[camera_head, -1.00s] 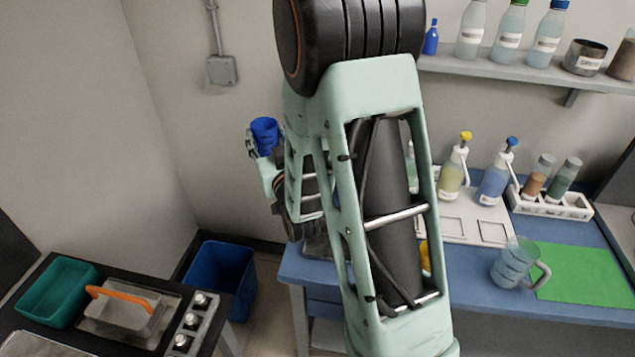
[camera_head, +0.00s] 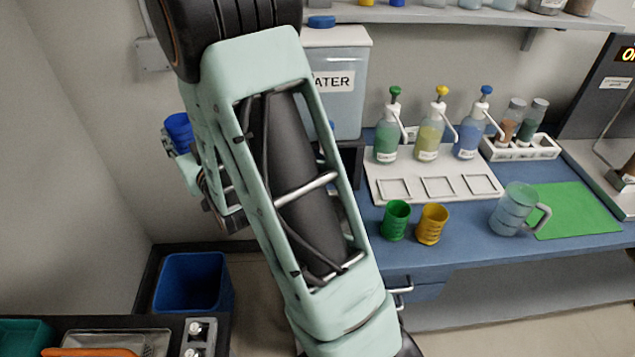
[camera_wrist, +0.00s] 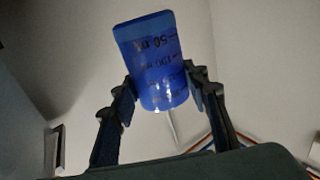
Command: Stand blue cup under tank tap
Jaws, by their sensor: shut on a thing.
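The blue cup (camera_head: 180,129) is held up at the left of the head view, in front of the bare wall. The water tank (camera_head: 334,85), white with a blue cap and a WATER label, stands at the back of the blue bench. Its tap is mostly hidden behind my arm; only a small blue bit shows at its foot.
A green cup (camera_head: 395,220) and a yellow cup (camera_head: 432,224) stand near the bench's front edge. A clear jug (camera_head: 513,209) is by a green mat (camera_head: 580,211). A blue bin (camera_head: 193,283) is on the floor.

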